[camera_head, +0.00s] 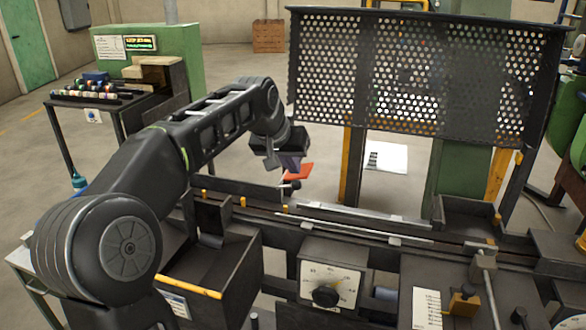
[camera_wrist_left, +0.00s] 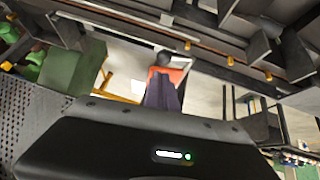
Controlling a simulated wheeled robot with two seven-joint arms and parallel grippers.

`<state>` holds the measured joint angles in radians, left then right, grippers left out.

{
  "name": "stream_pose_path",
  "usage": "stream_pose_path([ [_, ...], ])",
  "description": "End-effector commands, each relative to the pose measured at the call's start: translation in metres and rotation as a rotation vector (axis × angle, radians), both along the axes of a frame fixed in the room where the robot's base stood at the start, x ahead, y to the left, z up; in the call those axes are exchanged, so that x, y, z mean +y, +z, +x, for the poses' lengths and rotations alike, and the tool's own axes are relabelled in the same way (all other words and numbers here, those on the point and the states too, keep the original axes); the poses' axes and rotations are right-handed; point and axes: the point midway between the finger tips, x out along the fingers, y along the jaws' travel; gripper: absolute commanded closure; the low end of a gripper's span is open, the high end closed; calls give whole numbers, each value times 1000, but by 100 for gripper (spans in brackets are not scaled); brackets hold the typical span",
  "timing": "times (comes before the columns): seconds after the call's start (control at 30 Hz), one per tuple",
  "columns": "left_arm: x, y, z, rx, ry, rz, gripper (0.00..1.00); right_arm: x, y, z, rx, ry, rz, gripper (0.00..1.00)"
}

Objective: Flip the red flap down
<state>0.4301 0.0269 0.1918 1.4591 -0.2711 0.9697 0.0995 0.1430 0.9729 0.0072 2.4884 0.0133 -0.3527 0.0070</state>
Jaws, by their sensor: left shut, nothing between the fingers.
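The red flap (camera_head: 300,172) is a small red-orange plate beside a dark rail of the machine, near the middle of the head view. It sticks out to the right from behind my left gripper (camera_head: 290,168). The gripper is shut and empty, with its fingers pointing down at the flap. In the left wrist view the shut fingers (camera_wrist_left: 164,78) overlap the flap (camera_wrist_left: 179,75), and a dark round knob sits just past the tips. I cannot tell whether the fingers touch the flap. Part of the flap is hidden by the fingers. My right gripper is not in view.
A perforated dark screen (camera_head: 420,75) stands behind and right of the gripper. The machine bench with a dial box (camera_head: 330,285) and a dark open bin (camera_head: 215,265) lies in front. A side table with batteries-like cylinders (camera_head: 90,92) stands at left. Open floor lies behind the flap.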

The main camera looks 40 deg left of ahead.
Motion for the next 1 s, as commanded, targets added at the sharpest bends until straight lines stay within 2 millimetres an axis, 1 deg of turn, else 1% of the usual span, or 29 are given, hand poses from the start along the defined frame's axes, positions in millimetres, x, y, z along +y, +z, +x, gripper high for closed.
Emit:
stream_pose_path([
  [0.1,-2,-9,-2,0,0,0,100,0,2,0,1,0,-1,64],
  [0.2,-2,-13,-2,-1,1,0,100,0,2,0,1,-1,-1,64],
  [0.63,-3,-15,-3,1,-1,6,100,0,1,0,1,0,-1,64],
  [1.0,-3,-17,-13,19,-1,60,100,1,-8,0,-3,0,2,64],
])
